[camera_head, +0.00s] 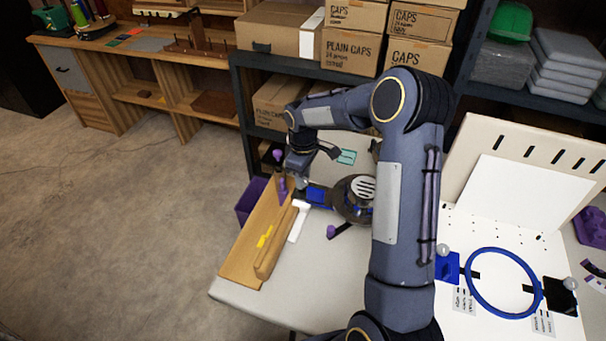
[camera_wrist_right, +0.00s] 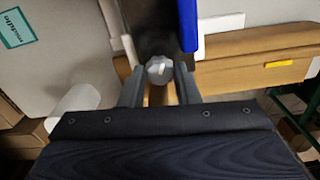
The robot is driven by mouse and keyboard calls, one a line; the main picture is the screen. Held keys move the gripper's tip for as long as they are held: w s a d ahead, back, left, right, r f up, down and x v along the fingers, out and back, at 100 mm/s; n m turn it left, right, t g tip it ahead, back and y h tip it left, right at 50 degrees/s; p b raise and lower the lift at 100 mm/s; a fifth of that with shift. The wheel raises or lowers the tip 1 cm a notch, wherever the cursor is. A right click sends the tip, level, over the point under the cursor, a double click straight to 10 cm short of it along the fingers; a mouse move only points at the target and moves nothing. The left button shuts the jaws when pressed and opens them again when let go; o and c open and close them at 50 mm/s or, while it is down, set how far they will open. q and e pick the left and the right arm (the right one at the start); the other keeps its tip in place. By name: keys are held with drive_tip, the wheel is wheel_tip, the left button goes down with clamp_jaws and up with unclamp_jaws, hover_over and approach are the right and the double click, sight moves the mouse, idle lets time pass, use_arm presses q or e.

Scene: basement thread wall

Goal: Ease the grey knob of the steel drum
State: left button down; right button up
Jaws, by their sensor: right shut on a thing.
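My right gripper (camera_head: 301,180) reaches down at the left end of a dark and blue device on the grey table. In the right wrist view its two grey fingers (camera_wrist_right: 159,86) are closed on the sides of a light grey faceted knob (camera_wrist_right: 159,69), which has a pale bar on its face. The steel drum (camera_head: 363,188), a round slotted metal top on a dark body, sits to the right of the gripper, partly hidden behind my right arm. A blue part (camera_wrist_right: 188,25) shows beside the knob. My left gripper is out of view.
A wooden tray (camera_head: 240,262) with a yellow marker lies left of the gripper, with a white block (camera_head: 298,221) beside it. A blue hoop (camera_head: 503,283) lies right. Boxes (camera_head: 350,52) fill the shelf behind.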

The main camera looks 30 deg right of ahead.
drive_tip(key=shift+n, duration=2)
drive_tip(key=o, duration=1)
drive_tip(key=shift+r, duration=3.95)
